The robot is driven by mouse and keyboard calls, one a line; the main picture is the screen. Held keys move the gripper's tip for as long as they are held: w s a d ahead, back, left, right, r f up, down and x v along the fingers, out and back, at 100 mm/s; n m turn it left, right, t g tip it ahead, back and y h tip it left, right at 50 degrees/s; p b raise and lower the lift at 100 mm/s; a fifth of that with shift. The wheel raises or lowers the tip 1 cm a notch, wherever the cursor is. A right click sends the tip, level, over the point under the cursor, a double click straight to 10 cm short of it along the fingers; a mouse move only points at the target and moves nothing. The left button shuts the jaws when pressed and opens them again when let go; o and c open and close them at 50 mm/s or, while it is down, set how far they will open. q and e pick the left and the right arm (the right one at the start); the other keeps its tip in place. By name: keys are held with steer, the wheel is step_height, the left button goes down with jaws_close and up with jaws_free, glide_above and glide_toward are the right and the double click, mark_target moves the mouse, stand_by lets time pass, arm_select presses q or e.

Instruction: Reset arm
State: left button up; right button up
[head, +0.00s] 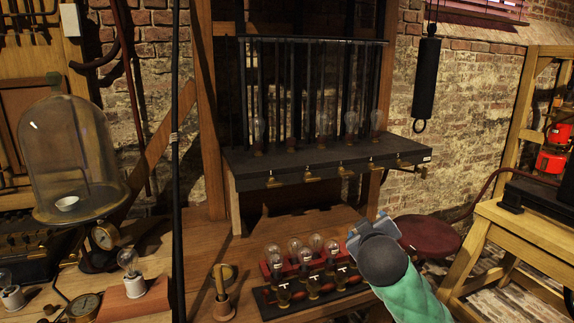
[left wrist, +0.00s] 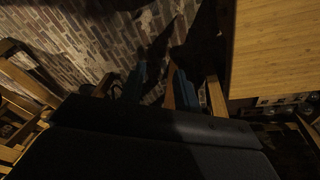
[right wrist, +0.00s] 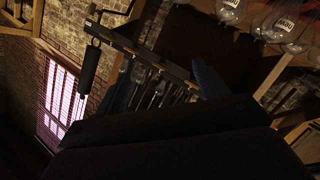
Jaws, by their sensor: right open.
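My right gripper (head: 362,228) is at the lower middle of the head view, on the green-sleeved arm from the right. It hovers near the right end of the red bulb holder (head: 290,268); I cannot tell whether they touch. In the right wrist view its two fingers (right wrist: 163,85) stand wide apart with nothing held. My left gripper is outside the head view. In the left wrist view its two bluish fingers (left wrist: 160,85) stand apart with no object between them, in front of a dim brick wall.
A black shelf (head: 320,166) with brass fittings and several glass bulbs stands behind the bench. A glass bell jar (head: 72,150) stands at left. A red round stool (head: 430,236) and wooden table (head: 530,228) are at right. A black cylinder (head: 426,78) hangs on the wall.

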steer(key=s+a+f+g+y, duration=0.1)
steer(key=s+f+g, duration=0.1)
steer(key=s+f, duration=0.35)
steer(key=s+a+f+g+y, duration=0.2)
steer(key=s+f, duration=0.1)
steer(key=f, duration=0.6)
arm_select(q)
step_height(320, 180, up, 6)
steer(key=s+p, duration=0.1)
steer(key=p, duration=0.1)
steer(key=shift+d+t, duration=0.3)
steer(key=shift+d, duration=0.05)
arm_select(e)
steer(key=s+a+f+m+g, duration=0.1)
steer(key=s+f+g, duration=0.2)
steer(key=s+f, duration=0.5)
steer(key=s+f+m+g, duration=0.1)
steer(key=s+f+g, duration=0.1)
steer(key=s+f, duration=0.7)
steer(key=s+a+f+m+g+y, duration=0.1)
steer(key=s+f+g, duration=0.2)
steer(key=s+f, duration=0.6)
steer(key=s, duration=0.6)
steer(key=shift+s+a+m+g, duration=0.2)
steer(key=shift+a+m+g, duration=0.1)
steer(key=shift+a+m, duration=0.1)
